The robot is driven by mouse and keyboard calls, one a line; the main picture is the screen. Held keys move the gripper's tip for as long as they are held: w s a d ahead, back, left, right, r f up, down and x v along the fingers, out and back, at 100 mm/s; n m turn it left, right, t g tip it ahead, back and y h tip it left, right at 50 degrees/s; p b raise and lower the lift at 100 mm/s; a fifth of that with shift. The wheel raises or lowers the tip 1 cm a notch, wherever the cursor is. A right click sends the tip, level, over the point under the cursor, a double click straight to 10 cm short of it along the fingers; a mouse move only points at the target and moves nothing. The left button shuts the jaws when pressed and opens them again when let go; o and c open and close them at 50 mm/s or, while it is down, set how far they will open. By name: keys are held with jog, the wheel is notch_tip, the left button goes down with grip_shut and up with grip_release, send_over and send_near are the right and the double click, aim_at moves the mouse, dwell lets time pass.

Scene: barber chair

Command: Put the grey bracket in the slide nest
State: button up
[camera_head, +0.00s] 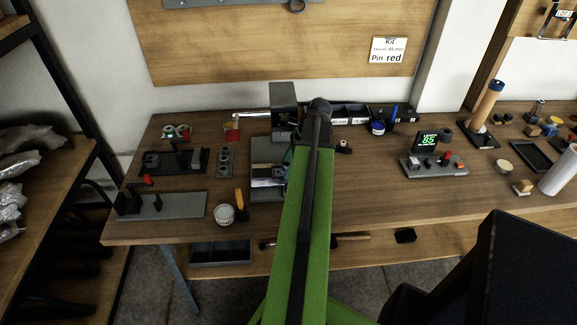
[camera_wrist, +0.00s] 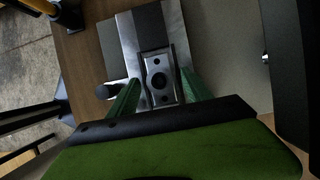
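The grey bracket (camera_wrist: 157,80), a small metal piece with a round dark hole, shows between my gripper's two green fingers in the wrist view. My gripper (camera_wrist: 161,78) has one fingertip close against each long side of it, and looks shut on it. The bracket lies over the slide (camera_wrist: 176,20), a bright metal strip with a dark block, on a grey plate. Whether the bracket is seated or just above is unclear, and the nest beneath it is hidden. In the head view, the slide's grey base plate (camera_head: 267,150) is partly covered by my green arm, which hides the bracket.
A grey press-like block (camera_head: 283,97) stands behind the plate. A white cup (camera_head: 225,214) and a yellow-handled tool (camera_head: 239,200) stand left of it. Dark fixtures (camera_head: 155,204) fill the left bench. A display unit (camera_head: 428,143) stands right; the bench between is mostly clear.

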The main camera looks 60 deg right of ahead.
jog(key=shift+r+p, duration=0.5)
jog(key=p+v, duration=1)
jog(key=v, duration=0.1)
jog(key=shift+r, duration=0.15)
jog(key=shift+s, duration=0.15)
